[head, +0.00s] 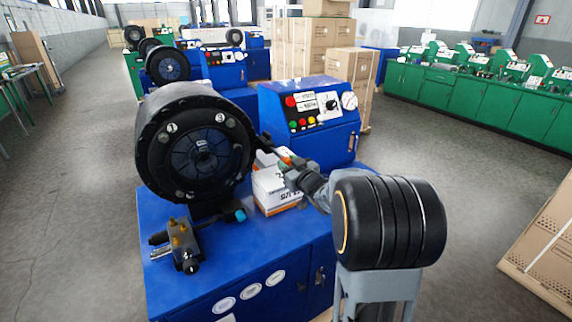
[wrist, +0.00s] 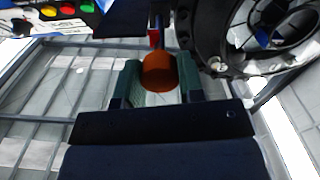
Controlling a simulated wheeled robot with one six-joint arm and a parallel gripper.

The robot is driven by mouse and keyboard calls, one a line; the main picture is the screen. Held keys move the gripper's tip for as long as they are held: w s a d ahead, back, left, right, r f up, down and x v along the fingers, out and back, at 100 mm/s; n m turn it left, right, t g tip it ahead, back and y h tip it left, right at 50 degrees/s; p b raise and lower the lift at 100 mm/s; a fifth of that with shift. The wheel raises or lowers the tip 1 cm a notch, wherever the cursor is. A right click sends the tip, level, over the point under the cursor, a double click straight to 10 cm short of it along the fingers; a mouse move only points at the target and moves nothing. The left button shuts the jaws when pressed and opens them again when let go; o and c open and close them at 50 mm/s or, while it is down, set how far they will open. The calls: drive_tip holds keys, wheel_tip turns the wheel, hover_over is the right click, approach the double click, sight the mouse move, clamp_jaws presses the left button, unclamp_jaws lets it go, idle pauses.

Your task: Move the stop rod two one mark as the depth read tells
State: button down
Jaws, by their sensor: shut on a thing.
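The stop rod shows in the wrist view as an orange round knob (wrist: 158,73) with a thin red and metal part (wrist: 155,36) behind it. My gripper (wrist: 160,82) has its two green fingers on either side of the knob and is shut on it. In the head view my gripper (head: 283,158) is at the right side of the crimper's big black round head (head: 195,150), and a bit of orange shows there. The rod's marks are hidden or too small to tell. No depth figure can be read in either view.
The blue control box (head: 310,118) with coloured buttons and a gauge stands behind my gripper. A white and orange carton (head: 272,192) is below it on the blue base (head: 240,262). A brass and black fitting (head: 182,245) lies at the front left.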

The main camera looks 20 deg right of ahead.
drive_tip(key=c, duration=0.7)
unclamp_jaws()
drive_tip(key=shift+s, duration=0.15)
drive_tip(key=shift+c, duration=0.2)
drive_tip(key=shift+s, duration=0.1)
drive_tip(key=s+d+b, duration=0.1)
drive_tip(key=s, duration=1.2)
drive_tip(key=shift+s+d+b, duration=0.3)
drive_tip(key=shift+d+b, duration=0.05)
